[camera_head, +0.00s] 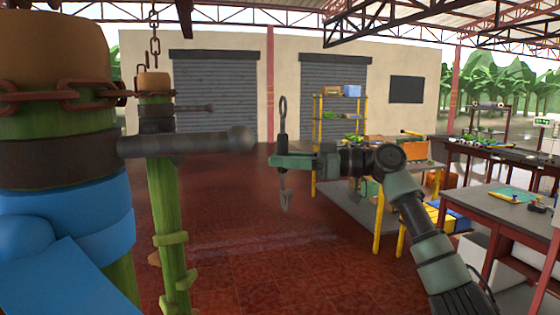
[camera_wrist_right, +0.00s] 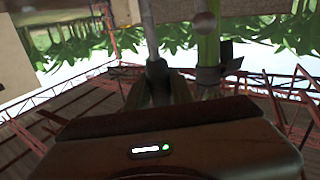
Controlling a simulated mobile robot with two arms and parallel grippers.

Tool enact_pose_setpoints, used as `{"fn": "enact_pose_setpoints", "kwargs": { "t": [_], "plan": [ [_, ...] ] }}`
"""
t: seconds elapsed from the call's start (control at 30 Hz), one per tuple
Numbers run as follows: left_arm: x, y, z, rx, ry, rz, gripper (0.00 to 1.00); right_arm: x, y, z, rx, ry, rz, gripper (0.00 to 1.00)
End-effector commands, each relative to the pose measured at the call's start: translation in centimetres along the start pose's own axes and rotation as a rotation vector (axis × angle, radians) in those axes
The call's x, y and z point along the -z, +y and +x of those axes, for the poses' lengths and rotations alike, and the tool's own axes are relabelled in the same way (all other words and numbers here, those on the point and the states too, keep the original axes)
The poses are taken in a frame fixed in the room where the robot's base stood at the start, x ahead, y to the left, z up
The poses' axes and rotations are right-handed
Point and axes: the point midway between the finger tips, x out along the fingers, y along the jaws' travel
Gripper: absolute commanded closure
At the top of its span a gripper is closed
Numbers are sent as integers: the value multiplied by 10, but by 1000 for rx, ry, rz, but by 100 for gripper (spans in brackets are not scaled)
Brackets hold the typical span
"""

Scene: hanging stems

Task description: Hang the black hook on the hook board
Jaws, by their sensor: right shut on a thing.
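My right gripper (camera_head: 282,161) is shut on a slim dark grey hook and holds it upright in the air, left of the shelf rack. Above the fingers the hook's shank ends in a long eye (camera_head: 283,108); below them hangs its curved end (camera_head: 287,196). In the right wrist view the grey shank (camera_wrist_right: 149,28) stands between the closed fingers (camera_wrist_right: 158,86). The hook's middle is hidden by the fingers. I cannot make out which thing is the hook board. My left gripper is not in view.
A thick green stem with a blue wrap (camera_head: 65,215) fills the left side. A thinner green stem (camera_head: 168,220) hangs from a chain beside it. Dark bars (camera_head: 190,143) jut right from their collars. A grey table (camera_head: 355,207) and workbenches (camera_head: 510,203) stand right. The red floor ahead is clear.

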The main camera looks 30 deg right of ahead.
Motion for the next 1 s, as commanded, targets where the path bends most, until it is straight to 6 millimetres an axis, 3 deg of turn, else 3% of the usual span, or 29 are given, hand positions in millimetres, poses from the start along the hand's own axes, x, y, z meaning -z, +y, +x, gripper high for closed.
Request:
{"fn": "enact_pose_setpoints", "kwargs": {
  "t": [1.0],
  "plan": [
    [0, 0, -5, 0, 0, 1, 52, 1, 30, -58, -1, 3, 0, 100]
  ]
}}
